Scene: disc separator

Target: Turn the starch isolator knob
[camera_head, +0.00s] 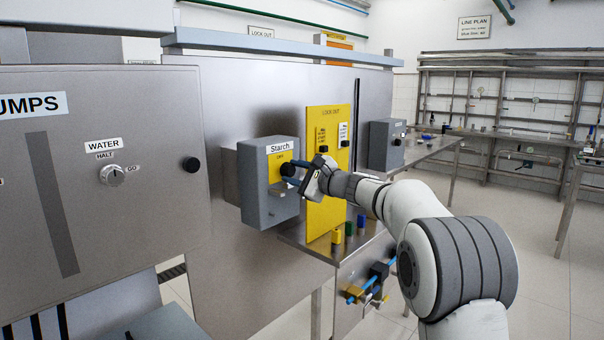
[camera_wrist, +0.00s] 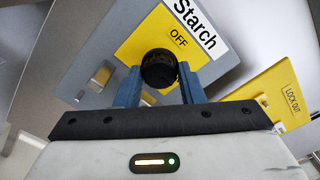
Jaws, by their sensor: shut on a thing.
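The starch isolator is a grey box (camera_head: 258,205) on the steel panel, labelled "Starch" with a yellow plate (camera_wrist: 143,50) marked "OFF". Its round black knob (camera_wrist: 158,66) sits on the yellow plate in the wrist view. My gripper (camera_head: 292,174) is at the front of the box, its fingers shut on the knob from both sides. In the wrist view the two blue fingers (camera_wrist: 158,84) flank the knob. The label appears tilted in that view. The knob's pointer direction is hidden.
A yellow lock-out board (camera_head: 326,200) stands just right of the box. Below it, a steel shelf (camera_head: 300,240) holds small coloured items. A second grey box (camera_head: 384,145) is farther right. The pumps cabinet (camera_head: 150,215) with a water switch (camera_head: 113,175) is at left.

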